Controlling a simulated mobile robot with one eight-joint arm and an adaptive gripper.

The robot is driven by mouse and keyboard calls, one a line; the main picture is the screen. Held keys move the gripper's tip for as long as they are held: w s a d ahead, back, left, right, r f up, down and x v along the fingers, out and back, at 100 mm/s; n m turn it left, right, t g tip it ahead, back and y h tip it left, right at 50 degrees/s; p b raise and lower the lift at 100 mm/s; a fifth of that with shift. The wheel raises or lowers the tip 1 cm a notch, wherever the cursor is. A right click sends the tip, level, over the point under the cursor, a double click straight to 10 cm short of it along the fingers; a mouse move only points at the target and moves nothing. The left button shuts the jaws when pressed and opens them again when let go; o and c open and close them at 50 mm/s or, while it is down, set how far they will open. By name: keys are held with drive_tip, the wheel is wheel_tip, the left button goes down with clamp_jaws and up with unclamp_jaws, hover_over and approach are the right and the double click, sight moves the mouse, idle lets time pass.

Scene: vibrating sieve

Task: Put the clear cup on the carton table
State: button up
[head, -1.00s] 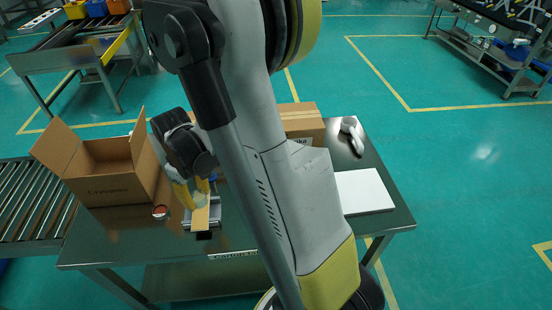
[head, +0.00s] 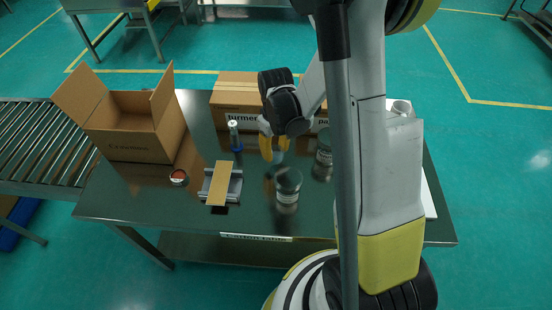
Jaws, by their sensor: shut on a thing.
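The carton table (head: 130,215) is a dark, shiny table with an open carton (head: 130,135) at its left. My gripper (head: 272,158) has yellow fingers pointing down over the middle of the table. It is shut on the clear cup (head: 277,158), which shows only as a faint see-through shape at the fingertips. The fingers hide part of it. I cannot tell whether the cup touches the tabletop.
Dark-lidded jars stand close by, one in front (head: 288,187) and one to the right (head: 324,155). A closed carton (head: 235,95) lies behind. A tan strip on a metal holder (head: 220,185), a red-rimmed round item (head: 178,177) and a blue-based bottle (head: 235,137) stand left. Bare tabletop shows front left.

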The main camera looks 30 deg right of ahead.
sight(276, 158)
drive_tip(key=shift+f+b, duration=0.65)
drive_tip(key=shift+f, duration=1)
drive_tip(key=shift+f, duration=0.2)
drive_tip(key=o, duration=1)
drive_tip(key=shift+o, duration=0.2)
drive_tip(key=shift+r, duration=0.1)
drive_tip(key=shift+r, duration=0.1)
